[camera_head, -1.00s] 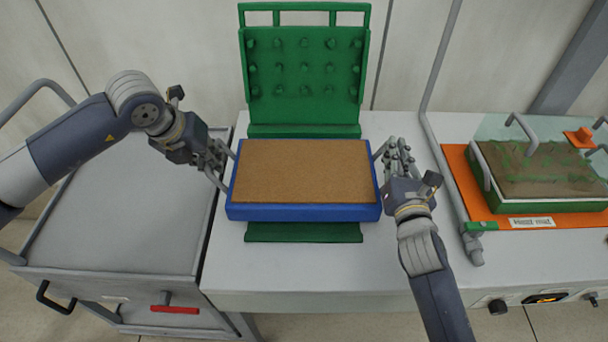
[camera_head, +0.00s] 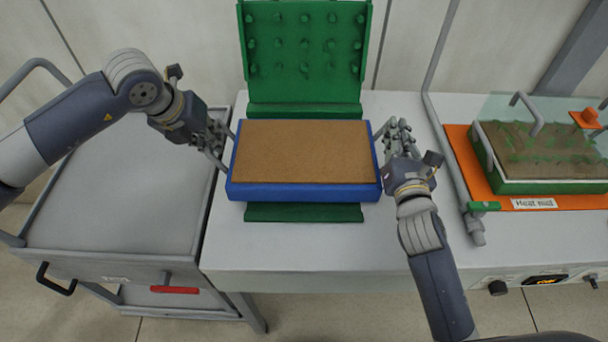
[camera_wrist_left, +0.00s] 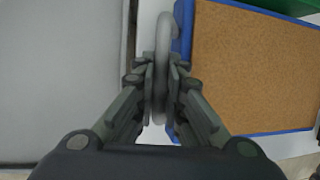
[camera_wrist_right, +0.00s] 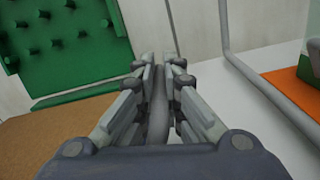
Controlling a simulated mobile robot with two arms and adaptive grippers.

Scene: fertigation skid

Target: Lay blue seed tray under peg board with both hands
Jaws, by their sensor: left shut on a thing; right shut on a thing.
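The blue seed tray (camera_head: 300,192), filled level with brown soil (camera_head: 302,150), lies flat over the green base of the peg board. The green peg board (camera_head: 305,60) stands upright behind it with several rows of pegs; strips of its base (camera_head: 303,212) show in front of and behind the tray. I cannot tell if the tray touches the base. My left gripper (camera_head: 220,150) is shut on the tray's left grey handle (camera_wrist_left: 162,50). My right gripper (camera_head: 388,142) is shut on the right handle (camera_wrist_right: 158,118), partly hidden by the fingers.
A grey cart (camera_head: 120,200) with a red handle stands to the left. On the right of the white bench (camera_head: 300,250), a green tray of seedlings (camera_head: 535,150) sits on the orange heat mat (camera_head: 475,185). A grey pipe (camera_head: 440,135) rises between it and my right arm.

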